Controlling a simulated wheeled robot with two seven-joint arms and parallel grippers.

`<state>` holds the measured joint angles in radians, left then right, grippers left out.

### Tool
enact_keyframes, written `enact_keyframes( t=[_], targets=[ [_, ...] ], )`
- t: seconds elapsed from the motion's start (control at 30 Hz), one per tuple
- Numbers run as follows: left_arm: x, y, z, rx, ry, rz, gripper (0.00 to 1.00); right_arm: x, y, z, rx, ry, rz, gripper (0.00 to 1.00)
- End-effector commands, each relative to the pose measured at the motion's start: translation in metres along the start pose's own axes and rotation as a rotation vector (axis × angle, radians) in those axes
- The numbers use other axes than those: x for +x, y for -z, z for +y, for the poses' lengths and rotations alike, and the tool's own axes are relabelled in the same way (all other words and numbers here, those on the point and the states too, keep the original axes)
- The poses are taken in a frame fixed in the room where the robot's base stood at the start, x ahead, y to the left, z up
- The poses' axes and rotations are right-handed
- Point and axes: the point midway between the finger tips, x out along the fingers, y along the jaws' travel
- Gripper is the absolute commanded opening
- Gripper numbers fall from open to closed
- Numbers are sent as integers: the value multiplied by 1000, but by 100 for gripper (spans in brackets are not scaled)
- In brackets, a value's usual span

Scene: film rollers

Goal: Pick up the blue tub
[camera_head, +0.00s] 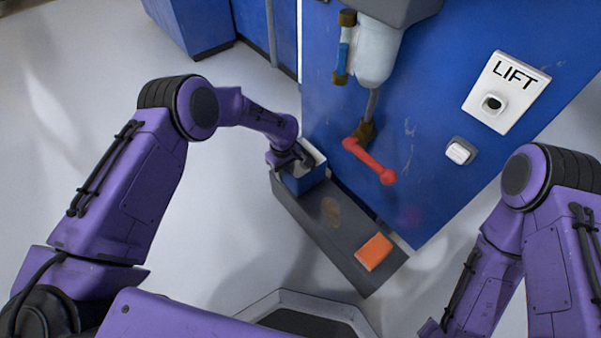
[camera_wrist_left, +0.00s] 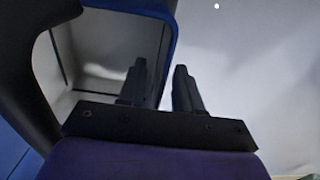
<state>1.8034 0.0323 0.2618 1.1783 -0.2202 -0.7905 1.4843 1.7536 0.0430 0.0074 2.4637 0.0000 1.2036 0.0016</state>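The blue tub (camera_head: 304,181), with a pale inside, stands on the far left end of a grey step (camera_head: 329,222) in the head view. My left gripper (camera_head: 303,160) reaches down at its rim. In the left wrist view, the two dark fingers (camera_wrist_left: 160,72) straddle the tub's blue wall (camera_wrist_left: 167,55): one finger is inside the tub, the other outside. A narrow gap shows between the fingers, and I cannot tell whether both press on the wall. My right gripper is out of view; only its arm shows at lower right.
An orange block (camera_head: 374,252) lies on the near right end of the step. A blue machine panel (camera_head: 420,150) rises behind it, with a red crank handle (camera_head: 368,160), a white cylinder (camera_head: 374,55) and a LIFT sign (camera_head: 507,90). The floor at left is clear.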

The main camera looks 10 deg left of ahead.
Motion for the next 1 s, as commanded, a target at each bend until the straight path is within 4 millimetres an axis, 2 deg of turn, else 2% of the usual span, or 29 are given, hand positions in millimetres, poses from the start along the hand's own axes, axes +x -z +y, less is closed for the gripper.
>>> enact_keyframes(
  t=[0.03, 0.23, 0.27, 0.33, 0.37, 0.77, 0.87, 1.0],
  targets=[
    [9, 0, 1, -1, -2, 0, 34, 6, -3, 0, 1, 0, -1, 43],
    [7, 0, 0, -1, -2, 1, 34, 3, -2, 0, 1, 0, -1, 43],
    [7, 0, 0, -1, -2, 1, 28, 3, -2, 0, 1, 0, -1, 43],
    [7, 0, 0, -1, -2, 1, 5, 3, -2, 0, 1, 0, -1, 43],
    [7, 0, 0, -1, -2, 1, 0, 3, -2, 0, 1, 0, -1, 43],
    [2, 0, 1, 0, -3, 1, 0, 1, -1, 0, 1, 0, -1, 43],
    [-9, 0, 1, 1, -3, 2, 0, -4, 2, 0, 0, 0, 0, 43],
    [-40, -4, -3, 5, -2, 1, 0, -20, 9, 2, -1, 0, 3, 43]
  ],
)
